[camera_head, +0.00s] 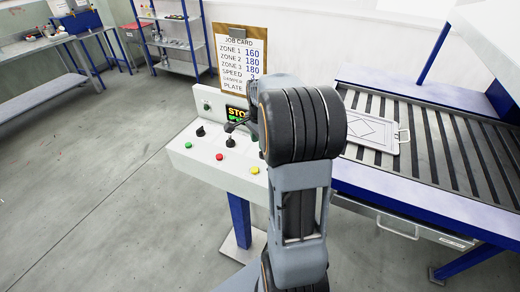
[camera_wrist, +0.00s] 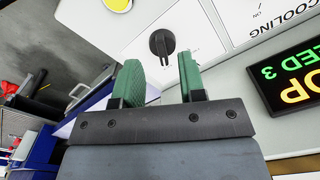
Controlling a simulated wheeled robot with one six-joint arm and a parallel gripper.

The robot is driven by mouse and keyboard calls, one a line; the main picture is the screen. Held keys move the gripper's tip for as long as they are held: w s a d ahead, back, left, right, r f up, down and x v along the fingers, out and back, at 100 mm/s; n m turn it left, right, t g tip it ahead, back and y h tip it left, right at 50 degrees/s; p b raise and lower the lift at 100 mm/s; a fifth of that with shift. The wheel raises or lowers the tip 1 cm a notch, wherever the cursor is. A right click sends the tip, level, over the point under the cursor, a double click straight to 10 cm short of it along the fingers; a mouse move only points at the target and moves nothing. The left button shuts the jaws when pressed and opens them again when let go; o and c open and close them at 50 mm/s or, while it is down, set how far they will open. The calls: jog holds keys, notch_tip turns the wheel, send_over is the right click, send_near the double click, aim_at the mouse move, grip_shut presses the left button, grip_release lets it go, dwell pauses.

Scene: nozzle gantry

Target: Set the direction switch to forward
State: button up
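In the wrist view a black rotary knob (camera_wrist: 162,43) sits on the white control panel, beyond my gripper (camera_wrist: 160,75). The fingers with green pads are apart, with nothing between them; the knob lies ahead of the gap, not gripped. Small marks beside the knob are too small to read, so I cannot tell whether it is the direction switch or how it is set. In the head view my gripper (camera_head: 236,122) hangs over the control panel (camera_head: 212,168), partly hidden by my arm. Two black knobs, a left one (camera_head: 200,131) and a middle one (camera_head: 230,142), show there.
Green, red and yellow buttons line the panel's front; the yellow button (camera_head: 254,170) is nearest my arm. A lit display (camera_wrist: 296,80) stands close to my gripper. A job card (camera_head: 240,60) stands behind. A roller conveyor (camera_head: 465,150) with a plate (camera_head: 368,130) is at right.

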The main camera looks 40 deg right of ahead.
jog(key=shift+f, duration=2.45)
jog(key=shift+c, duration=0.5)
grip_shut()
